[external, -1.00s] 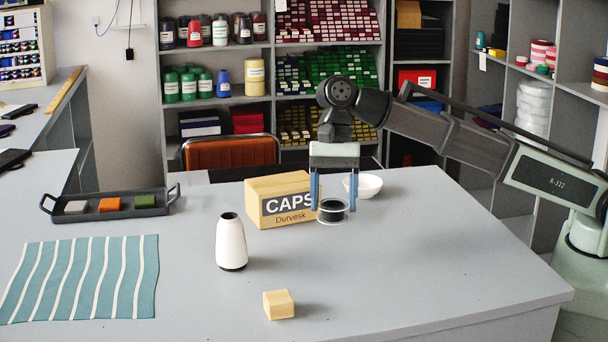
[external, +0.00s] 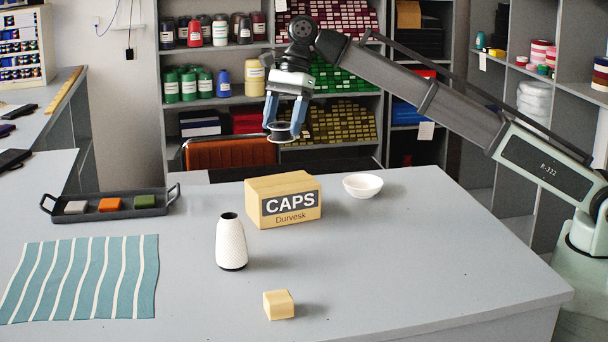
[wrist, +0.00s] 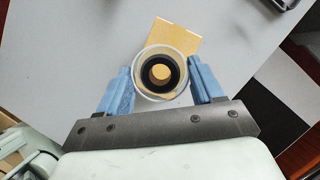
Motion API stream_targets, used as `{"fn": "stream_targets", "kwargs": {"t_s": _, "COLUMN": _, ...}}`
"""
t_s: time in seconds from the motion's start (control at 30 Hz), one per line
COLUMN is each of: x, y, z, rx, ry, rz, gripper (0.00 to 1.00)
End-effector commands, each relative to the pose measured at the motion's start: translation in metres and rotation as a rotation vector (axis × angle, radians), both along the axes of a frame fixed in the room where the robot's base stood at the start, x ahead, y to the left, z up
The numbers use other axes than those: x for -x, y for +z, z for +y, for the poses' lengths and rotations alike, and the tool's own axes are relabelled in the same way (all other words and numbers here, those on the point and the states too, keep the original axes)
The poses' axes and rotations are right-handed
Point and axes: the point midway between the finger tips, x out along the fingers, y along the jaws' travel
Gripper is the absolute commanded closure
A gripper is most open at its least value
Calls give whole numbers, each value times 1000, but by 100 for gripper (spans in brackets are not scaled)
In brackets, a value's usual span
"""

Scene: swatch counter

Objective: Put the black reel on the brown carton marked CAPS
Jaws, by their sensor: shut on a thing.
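The black reel (external: 281,134), with clear flanges, is held between the blue fingers of my gripper (external: 284,128). It is well above the counter, over the back of the brown carton marked CAPS (external: 283,203). In the wrist view the reel (wrist: 149,82) sits between the two fingers of my gripper (wrist: 160,85), its hole facing the camera. The carton's tan top (wrist: 181,38) shows past the reel and through its hole. The carton stands upright on the counter with a bare top.
A white bowl (external: 362,188) stands right of the carton. A white textured cone (external: 231,245) and a small wooden block (external: 279,304) are in front. A dark tray (external: 154,207) with colored pieces and a striped teal cloth (external: 80,279) lie left. The counter's right side is clear.

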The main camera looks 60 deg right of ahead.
Motion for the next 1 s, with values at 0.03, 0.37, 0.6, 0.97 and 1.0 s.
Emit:
{"fn": "stream_targets", "kwargs": {"t_s": 0.03, "x": 1, "y": -1, "z": 0, "rx": -1, "ry": -21, "rz": -1, "gripper": 63}}
{"fn": "stream_targets", "kwargs": {"t_s": 0.37, "x": 2, "y": -30, "z": 0, "rx": 1, "ry": -58, "rz": 0, "gripper": 63}}
{"fn": "stream_targets", "kwargs": {"t_s": 0.6, "x": 1, "y": -62, "z": 0, "rx": 1, "ry": -57, "rz": 0, "gripper": 63}}
{"fn": "stream_targets", "kwargs": {"t_s": 0.97, "x": 2, "y": -96, "z": 0, "rx": 1, "ry": -56, "rz": 0, "gripper": 63}}
{"fn": "stream_targets", "kwargs": {"t_s": 1.0, "x": 1, "y": -99, "z": 0, "rx": 1, "ry": -56, "rz": 0, "gripper": 63}}
